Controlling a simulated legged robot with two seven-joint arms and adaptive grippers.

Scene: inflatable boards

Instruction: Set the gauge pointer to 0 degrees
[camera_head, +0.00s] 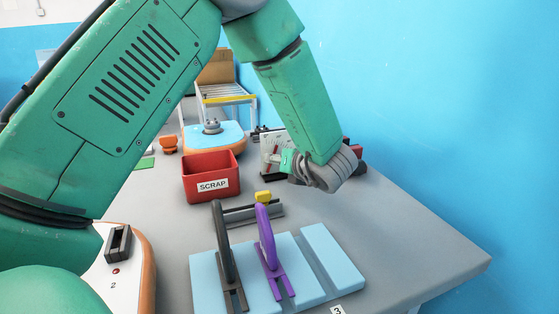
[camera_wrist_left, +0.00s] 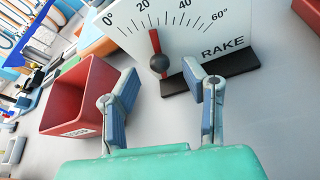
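The gauge (camera_wrist_left: 185,30) is a white upright plate marked RAKE, with a scale from 0° to 60°, on a dark base. Its red pointer (camera_wrist_left: 154,40) rises from a dark round hub (camera_wrist_left: 159,62) and reads close to 20°. In the head view the gauge (camera_head: 268,143) is partly hidden by my left arm. My left gripper (camera_wrist_left: 160,77) is open and empty in front of the gauge. Its fingers are spread to either side of the hub, with no clear contact. In the head view my gripper (camera_head: 273,158) is small and partly covered. My right gripper is not in view.
A red SCRAP bin (camera_head: 211,177) stands left of the gauge. A light-blue grooved block (camera_head: 332,258) with a black tool (camera_head: 223,245) and a purple tool (camera_head: 266,238) is nearer. The grey table (camera_head: 420,240) is clear at right, beside a blue wall.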

